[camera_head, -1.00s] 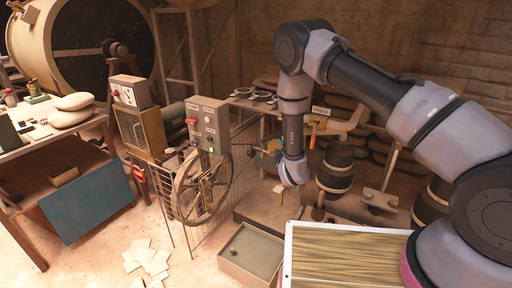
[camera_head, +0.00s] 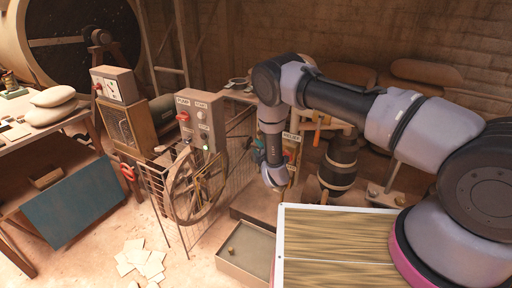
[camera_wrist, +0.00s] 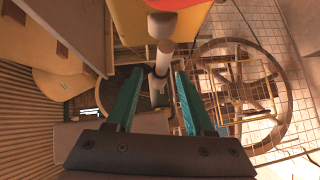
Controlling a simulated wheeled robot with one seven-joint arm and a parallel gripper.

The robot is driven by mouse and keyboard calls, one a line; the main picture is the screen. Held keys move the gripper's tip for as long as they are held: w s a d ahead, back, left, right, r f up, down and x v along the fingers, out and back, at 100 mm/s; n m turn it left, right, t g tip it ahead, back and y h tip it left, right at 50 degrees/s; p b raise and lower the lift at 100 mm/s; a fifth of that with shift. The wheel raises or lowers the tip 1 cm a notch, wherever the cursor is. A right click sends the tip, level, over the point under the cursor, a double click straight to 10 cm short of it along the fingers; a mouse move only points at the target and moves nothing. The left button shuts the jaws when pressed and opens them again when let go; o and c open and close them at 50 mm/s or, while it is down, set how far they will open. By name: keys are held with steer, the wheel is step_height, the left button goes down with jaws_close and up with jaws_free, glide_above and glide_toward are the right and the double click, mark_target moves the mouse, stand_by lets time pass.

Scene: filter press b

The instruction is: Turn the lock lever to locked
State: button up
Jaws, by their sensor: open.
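In the wrist view, a pale grey rod with a rounded knob (camera_wrist: 161,58) stands in front of a yellow panel; it may be the lock lever, but no label shows. My gripper (camera_wrist: 157,80) is open, its two teal fingers on either side of the rod's lower part in the picture. I cannot tell whether they touch it. Nothing is clearly held. In the head view my wrist hides most of my gripper, beside the caged handwheel (camera_head: 190,185). The lever's position, locked or not, cannot be read.
The handwheel's wire cage (camera_wrist: 295,75) is close on the right in the wrist view. A grey control box (camera_head: 200,120) with a red handle stands above the wheel. A shallow tray (camera_head: 247,252) lies in front. Papers (camera_head: 140,262) are scattered on the floor.

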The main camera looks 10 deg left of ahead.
steer(key=shift+x, duration=0.8)
jaws_close()
steer(key=shift+s, duration=0.1)
stand_by(0.8)
